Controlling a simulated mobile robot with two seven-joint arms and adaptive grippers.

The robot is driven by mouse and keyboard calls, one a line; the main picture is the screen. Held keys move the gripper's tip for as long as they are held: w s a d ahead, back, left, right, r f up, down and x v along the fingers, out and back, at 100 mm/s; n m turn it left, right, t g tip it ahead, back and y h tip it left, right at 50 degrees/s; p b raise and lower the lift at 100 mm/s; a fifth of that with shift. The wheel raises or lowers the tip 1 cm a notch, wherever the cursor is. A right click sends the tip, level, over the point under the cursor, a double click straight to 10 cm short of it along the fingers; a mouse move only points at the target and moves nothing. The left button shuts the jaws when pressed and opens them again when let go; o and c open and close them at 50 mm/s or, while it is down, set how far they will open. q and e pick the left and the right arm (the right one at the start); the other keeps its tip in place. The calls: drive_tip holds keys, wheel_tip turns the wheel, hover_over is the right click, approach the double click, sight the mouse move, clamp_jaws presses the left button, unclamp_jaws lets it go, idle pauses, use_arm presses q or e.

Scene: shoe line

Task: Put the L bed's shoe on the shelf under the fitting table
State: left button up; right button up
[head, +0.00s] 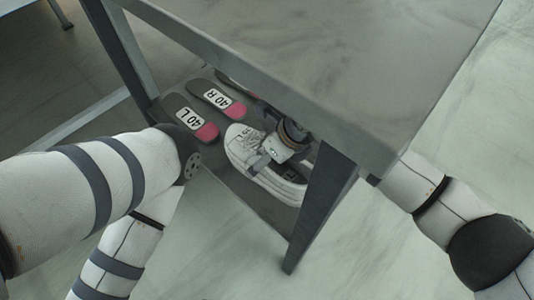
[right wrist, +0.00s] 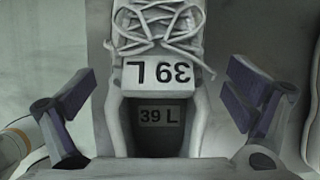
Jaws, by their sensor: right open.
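A white laced shoe (head: 242,143) lies on the grey shelf (head: 228,176) under the fitting table (head: 330,60). In the right wrist view the shoe (right wrist: 158,30) has "39 L" on its tongue and "39 L" on the insole inside. My right gripper (head: 272,160) reaches in under the table and is over the shoe. In the right wrist view my right gripper's fingers (right wrist: 158,100) are spread wide, one on each side of the shoe's opening, holding nothing. The table edge hides part of my right arm. My left arm shows, but its gripper is out of the picture.
Two dark, pink-ended sole-shaped pads, marked "40 L" (head: 190,122) and "40 R" (head: 216,98), lie left of the shoe. A dark table leg (head: 322,205) stands close to the shoe's right. The floor (head: 215,240) in front is clear.

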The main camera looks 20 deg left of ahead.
use_arm(q)
drive_tip(key=r+p, duration=0.1)
drive_tip(key=w+r+p, duration=0.1)
drive_tip(key=r+p, duration=0.1)
drive_tip(key=shift+w+r+t, duration=0.1)
drive_tip(key=shift+w+t, duration=0.05)
drive_tip(key=shift+t, duration=0.15)
use_arm(e)
drive_tip(key=v, duration=0.9)
drive_tip(key=shift+r, duration=0.35)
